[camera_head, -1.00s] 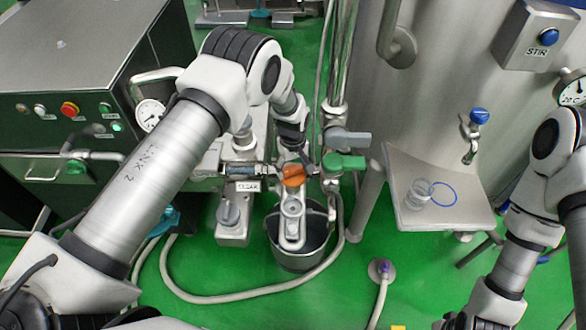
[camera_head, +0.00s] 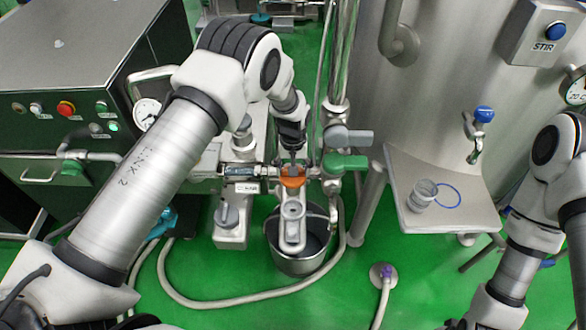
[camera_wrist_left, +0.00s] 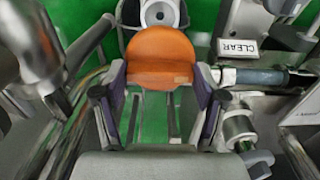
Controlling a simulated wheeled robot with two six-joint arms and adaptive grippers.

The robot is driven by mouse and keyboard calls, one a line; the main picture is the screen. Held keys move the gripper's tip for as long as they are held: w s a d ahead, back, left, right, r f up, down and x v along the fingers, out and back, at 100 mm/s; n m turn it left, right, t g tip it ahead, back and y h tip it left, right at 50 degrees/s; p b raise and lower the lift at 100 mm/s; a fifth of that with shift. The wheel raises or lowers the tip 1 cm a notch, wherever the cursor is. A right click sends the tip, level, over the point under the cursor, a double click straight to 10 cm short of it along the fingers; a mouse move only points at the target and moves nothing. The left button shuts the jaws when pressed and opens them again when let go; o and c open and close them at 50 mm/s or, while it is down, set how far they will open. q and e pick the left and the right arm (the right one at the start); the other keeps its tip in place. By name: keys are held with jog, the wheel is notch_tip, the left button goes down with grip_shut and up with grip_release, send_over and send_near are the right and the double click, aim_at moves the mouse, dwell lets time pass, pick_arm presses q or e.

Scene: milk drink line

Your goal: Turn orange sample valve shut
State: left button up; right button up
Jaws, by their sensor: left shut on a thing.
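The orange sample valve handle (camera_head: 293,181) sits on the pipework above a steel bucket, next to the clear sight tube. In the left wrist view the orange handle (camera_wrist_left: 161,56) fills the upper middle, between the two fingers. My left gripper (camera_head: 291,160) comes down onto the handle from above and is shut on it; its fingers also show in the left wrist view (camera_wrist_left: 160,98). The handle is partly covered by the gripper in the head view. My right arm is at the right edge, and its gripper is out of frame.
A green-handled valve (camera_head: 345,162) and a grey-handled valve (camera_head: 348,137) stand just right of my left gripper. A small shelf (camera_head: 465,212) with a clear cup (camera_head: 422,194) and a blue-knobbed tap (camera_head: 480,125) is at right.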

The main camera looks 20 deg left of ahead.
pick_arm(q)
jog(key=shift+s+f, duration=0.1)
jog(key=o, duration=1.1)
jog(key=shift+o, duration=0.2)
notch_tip(320, 180, up, 12)
jog(key=shift+w, duration=0.2)
